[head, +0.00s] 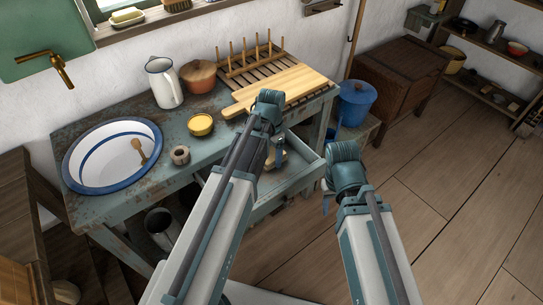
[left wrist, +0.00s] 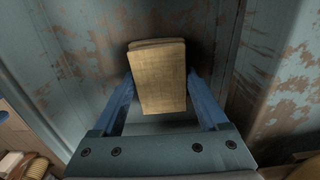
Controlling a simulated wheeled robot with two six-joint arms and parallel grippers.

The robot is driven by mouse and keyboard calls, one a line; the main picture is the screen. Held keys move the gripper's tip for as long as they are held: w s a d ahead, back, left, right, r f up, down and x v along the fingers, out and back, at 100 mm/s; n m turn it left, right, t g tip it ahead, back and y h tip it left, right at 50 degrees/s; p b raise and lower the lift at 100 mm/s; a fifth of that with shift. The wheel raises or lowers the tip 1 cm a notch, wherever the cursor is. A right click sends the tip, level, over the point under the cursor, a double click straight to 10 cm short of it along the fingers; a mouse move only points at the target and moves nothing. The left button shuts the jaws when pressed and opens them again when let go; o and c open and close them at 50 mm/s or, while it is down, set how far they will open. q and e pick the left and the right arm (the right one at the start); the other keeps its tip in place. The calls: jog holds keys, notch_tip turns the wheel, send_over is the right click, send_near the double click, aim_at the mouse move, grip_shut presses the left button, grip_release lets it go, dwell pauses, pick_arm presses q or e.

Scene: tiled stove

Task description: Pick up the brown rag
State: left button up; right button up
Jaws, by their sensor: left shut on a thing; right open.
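The brown rag (left wrist: 160,78), a folded tan-brown cloth, stands between the blue fingers of my left gripper (left wrist: 160,88) in the left wrist view. The fingers are shut on it from both sides. In the head view my left gripper (head: 275,152) is at the front of the worn blue washstand, below the board, largely hidden by its own wrist. My right gripper (head: 327,198) hangs right of the washstand, open, mostly behind its wrist; I see nothing in it.
The washstand top (head: 125,205) holds an enamel basin (head: 100,170), a white jug (head: 163,82), a brown pot (head: 198,76), a yellow bowl (head: 201,124) and a cutting board (head: 285,88) by a rack. A blue bucket (head: 355,103) stands right. The right floor is clear.

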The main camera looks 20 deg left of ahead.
aim_at(272, 154)
pick_arm(q)
jog(key=shift+r, duration=0.1)
notch_tip(272, 154, up, 18)
jog(key=p, duration=1.8)
jog(key=o, duration=0.7)
jog(key=c, duration=0.5)
